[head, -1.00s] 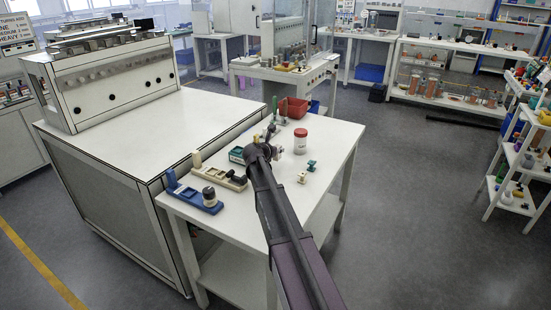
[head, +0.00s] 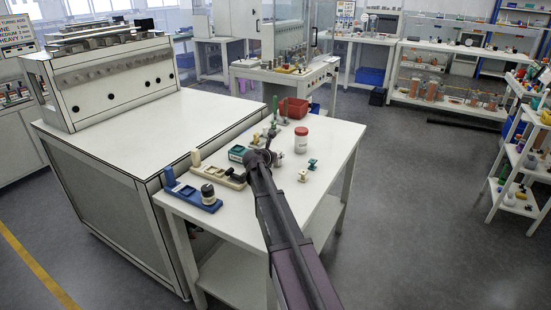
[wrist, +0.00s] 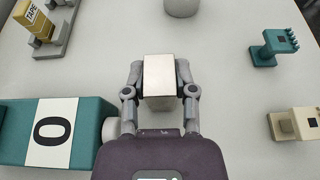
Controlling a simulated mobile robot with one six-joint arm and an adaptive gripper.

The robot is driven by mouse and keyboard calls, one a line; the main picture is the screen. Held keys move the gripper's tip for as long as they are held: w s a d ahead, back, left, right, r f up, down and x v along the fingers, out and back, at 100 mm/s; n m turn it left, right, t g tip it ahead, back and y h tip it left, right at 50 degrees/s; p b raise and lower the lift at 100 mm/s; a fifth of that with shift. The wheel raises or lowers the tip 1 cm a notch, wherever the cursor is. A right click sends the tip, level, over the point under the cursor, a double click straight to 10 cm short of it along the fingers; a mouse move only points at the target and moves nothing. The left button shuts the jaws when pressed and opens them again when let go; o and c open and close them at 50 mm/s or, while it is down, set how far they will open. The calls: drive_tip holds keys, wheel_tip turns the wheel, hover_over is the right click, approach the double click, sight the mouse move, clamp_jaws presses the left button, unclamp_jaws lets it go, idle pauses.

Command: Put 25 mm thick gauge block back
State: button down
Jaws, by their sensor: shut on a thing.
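My gripper (wrist: 160,84) is shut on a block (wrist: 159,68) with a pale, nearly square top face and a grey side, which I take to be the gauge block. The fingers press on its left and right sides. In the head view my gripper (head: 272,158) is over the white table (head: 262,205), near the teal box, and my own arm hides much of it. The block cannot be made out clearly there. I cannot tell its exact height above the table. No size marking is readable on it.
A teal box marked 0 (wrist: 53,132) is close on the left in the wrist view. A teal connector (wrist: 273,47) and a beige connector (wrist: 294,124) stand right. A red-lidded jar (head: 301,142), blue stand (head: 190,190), beige stand (head: 217,173) and red bin (head: 294,108) share the table.

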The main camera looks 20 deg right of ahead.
drive_tip(key=shift+c, duration=2.1)
unclamp_jaws()
drive_tip(key=shift+f, duration=0.1)
drive_tip(key=shift+r, duration=0.2)
drive_tip(key=p+v, duration=0.4)
drive_tip(key=v, duration=0.6)
drive_tip(key=shift+s+a+r, duration=0.1)
drive_tip(key=shift+s+r, duration=0.1)
drive_tip(key=shift+p+v, duration=0.3)
drive_tip(key=shift+v, duration=0.45)
drive_tip(key=shift+a, duration=0.1)
